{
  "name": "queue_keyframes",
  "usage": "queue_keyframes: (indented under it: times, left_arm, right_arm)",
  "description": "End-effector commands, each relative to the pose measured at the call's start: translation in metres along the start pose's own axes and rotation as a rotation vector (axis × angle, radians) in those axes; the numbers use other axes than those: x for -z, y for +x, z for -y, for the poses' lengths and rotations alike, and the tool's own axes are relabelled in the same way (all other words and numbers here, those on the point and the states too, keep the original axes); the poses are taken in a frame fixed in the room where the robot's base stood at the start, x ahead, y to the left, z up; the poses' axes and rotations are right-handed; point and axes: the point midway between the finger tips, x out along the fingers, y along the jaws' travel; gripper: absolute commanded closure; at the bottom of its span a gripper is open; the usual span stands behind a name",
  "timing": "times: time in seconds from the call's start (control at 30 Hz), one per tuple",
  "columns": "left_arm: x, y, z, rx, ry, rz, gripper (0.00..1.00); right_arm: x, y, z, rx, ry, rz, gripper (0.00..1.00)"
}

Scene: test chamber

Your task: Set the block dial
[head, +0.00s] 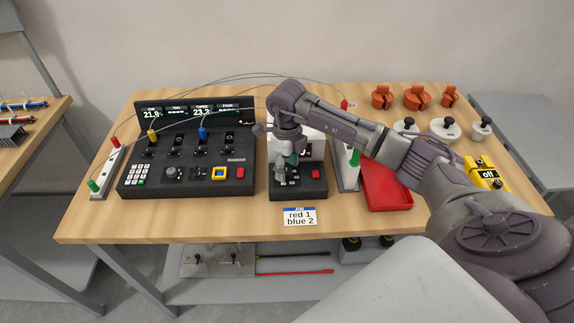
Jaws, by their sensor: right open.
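A small black block unit (312,192) stands near the front middle of the table, with a red button (315,174) on its right. My right gripper (287,172) is open and points down over the left part of this unit, where pale markings show. The gripper and wrist hide the dial there, so I cannot tell its setting or whether the fingers touch it. A white card (299,217) at the table's front edge below the unit reads "red 1 blue 2". My left gripper is out of view.
A black console (205,186) with displays, knobs and a keypad stands on the left. White strips with red and green plugs flank the units. A red tray (388,197), orange pieces (416,97), white weights (445,129) and a yellow "off" box (486,174) stand right.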

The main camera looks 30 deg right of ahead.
Motion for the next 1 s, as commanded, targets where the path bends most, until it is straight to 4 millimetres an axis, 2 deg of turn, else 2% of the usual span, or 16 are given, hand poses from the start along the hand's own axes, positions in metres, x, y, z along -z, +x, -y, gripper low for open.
queue_keyframes:
  times: [0.2,0.43,0.8,1.0]
  left_arm:
    - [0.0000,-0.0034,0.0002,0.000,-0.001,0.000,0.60]
    - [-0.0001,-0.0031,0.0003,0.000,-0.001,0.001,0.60]
    - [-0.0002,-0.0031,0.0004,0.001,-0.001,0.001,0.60]
    - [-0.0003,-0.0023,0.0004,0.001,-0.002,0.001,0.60]
  right_arm:
    - [0.0002,0.0125,-0.0001,0.001,-0.001,0.000,0.42]
    - [0.0000,0.0131,-0.0001,0.001,-0.001,0.001,0.42]
    - [-0.0001,0.0127,-0.0001,0.000,-0.001,0.001,1.00]
    - [-0.0001,0.0127,0.0001,0.001,0.011,0.001,1.00]
